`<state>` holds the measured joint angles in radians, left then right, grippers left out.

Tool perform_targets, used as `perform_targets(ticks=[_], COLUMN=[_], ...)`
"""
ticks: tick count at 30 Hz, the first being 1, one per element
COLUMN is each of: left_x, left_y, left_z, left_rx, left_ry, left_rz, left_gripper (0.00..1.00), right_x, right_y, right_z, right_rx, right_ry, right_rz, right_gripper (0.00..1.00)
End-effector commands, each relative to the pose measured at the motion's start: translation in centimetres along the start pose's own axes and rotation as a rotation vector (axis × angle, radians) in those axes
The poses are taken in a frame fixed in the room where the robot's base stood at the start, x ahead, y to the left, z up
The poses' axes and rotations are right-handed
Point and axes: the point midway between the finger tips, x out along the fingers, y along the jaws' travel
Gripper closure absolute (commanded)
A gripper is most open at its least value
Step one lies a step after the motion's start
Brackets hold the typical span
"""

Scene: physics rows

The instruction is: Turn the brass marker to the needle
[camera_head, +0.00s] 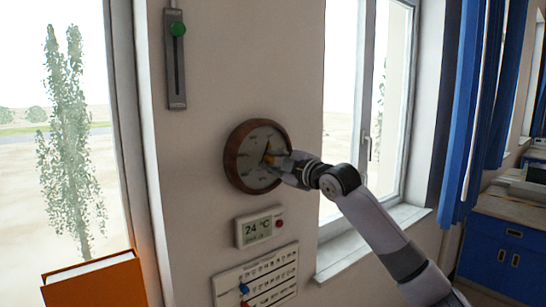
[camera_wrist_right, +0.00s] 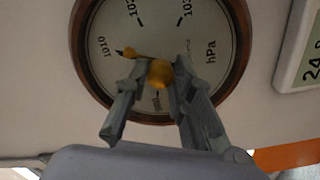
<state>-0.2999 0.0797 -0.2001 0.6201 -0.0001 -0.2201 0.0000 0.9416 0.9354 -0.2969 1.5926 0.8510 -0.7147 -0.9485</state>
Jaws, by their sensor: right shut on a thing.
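A round barometer with a brown wooden rim (camera_head: 231,158) and a pale dial hangs on the wall. It fills much of the right wrist view (camera_wrist_right: 78,58), with its dial turned in the picture. My right gripper (camera_head: 273,160) is at the dial's middle, shut on the brass knob (camera_wrist_right: 160,73) between its fingertips. The brass marker (camera_wrist_right: 130,53) reaches from the knob toward the 1010 figure. A dark tip shows at its end; I cannot tell whether this is the needle or a scale mark. The fingers hide part of the dial. My left gripper is out of view.
A thermostat (camera_head: 243,230) reading 24 °C hangs just below the barometer, with a calendar board (camera_head: 262,273) under it. Windows flank this wall, and an orange book (camera_head: 95,285) stands at lower left.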

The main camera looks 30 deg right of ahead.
Motion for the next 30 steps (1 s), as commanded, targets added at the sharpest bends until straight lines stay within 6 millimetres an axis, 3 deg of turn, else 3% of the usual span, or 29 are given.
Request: perform_targets(ticks=[9,25,26,30], left_x=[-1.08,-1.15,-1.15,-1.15], left_y=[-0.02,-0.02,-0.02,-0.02], left_z=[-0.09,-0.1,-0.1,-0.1], left_rx=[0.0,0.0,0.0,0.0], left_ry=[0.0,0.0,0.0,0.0], left_rz=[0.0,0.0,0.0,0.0], left_gripper=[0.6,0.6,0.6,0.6], right_x=[0.02,0.05,0.05,0.04], right_y=[-0.14,-0.28,-0.28,-0.24], right_z=[0.0,0.0,0.0,0.0], right_rx=[-0.119,-0.139,-0.139,-0.139], right_ry=[-0.001,0.0,0.0,0.0], right_rz=[-0.004,-0.004,-0.004,-0.004], right_gripper=[1.0,1.0,0.77,0.68])
